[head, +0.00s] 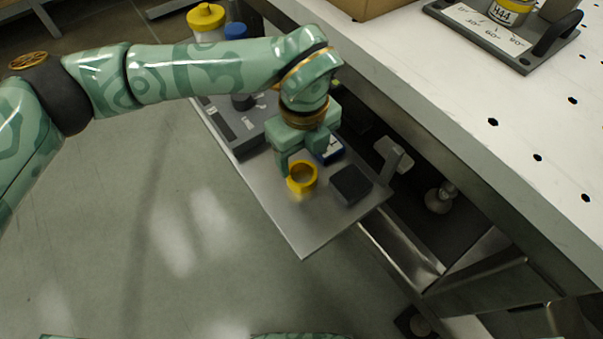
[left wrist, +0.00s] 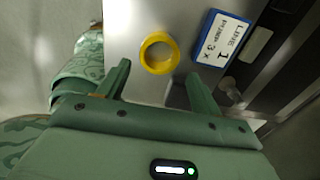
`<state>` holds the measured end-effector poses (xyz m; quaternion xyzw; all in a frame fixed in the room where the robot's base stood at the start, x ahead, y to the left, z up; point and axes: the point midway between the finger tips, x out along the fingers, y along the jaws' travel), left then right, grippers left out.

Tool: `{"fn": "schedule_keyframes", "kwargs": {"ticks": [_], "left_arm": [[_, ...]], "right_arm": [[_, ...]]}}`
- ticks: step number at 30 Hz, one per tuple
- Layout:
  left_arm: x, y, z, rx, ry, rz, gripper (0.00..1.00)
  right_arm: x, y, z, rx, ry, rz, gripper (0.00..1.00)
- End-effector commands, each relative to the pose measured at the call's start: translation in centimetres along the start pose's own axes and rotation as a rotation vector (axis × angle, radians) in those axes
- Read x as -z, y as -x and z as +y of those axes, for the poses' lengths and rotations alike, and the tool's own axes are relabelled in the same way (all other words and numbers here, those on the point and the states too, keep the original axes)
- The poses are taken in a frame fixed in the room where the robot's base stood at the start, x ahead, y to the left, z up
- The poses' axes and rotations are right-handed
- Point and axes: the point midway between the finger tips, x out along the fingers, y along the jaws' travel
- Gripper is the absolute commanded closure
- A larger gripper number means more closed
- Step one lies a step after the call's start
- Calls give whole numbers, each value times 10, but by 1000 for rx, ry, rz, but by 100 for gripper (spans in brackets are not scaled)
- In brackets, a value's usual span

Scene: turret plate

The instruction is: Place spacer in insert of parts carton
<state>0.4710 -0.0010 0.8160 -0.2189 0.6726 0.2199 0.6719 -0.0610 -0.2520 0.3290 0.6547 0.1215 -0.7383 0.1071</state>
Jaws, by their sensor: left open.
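The spacer appears to be a yellow ring (head: 303,188) lying on a grey metal tray (head: 300,240) at the workbench's side. In the left wrist view the ring (left wrist: 145,58) lies just beyond my fingertips, with its hole facing the camera. My left gripper (head: 301,163) points down over the tray, beside and close to the ring. In the left wrist view its fingers (left wrist: 158,74) are spread and nothing is between them. A brown cardboard box (head: 370,7), possibly the parts carton, is cut off at the top edge. Its inside and insert are hidden. My right gripper is not seen.
A blue box with a white label (head: 331,151) and a dark block (head: 350,185) lie near the ring. A grey holder (head: 238,125) stands further back on the tray. The white perforated bench top (head: 450,90) is mostly clear, with a grey fixture (head: 500,35) on it.

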Motion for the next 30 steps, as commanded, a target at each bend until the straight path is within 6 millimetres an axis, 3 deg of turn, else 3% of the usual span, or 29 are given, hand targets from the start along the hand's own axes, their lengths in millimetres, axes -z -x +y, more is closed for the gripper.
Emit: {"fn": "schedule_keyframes", "kwargs": {"ticks": [5, 12, 21, 25, 30], "left_arm": [[0, -17, 0, -1, -1, 3, 35], [-3, -56, 1, -2, -1, 4, 35], [-3, -58, 1, 2, -1, 0, 35], [-3, -58, 1, 2, -1, 0, 68], [-3, -58, 1, 2, -1, 0, 74]], "right_arm": [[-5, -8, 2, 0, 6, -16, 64], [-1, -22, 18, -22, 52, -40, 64], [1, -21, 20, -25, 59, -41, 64], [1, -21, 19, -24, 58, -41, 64], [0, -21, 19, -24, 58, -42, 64]]}}
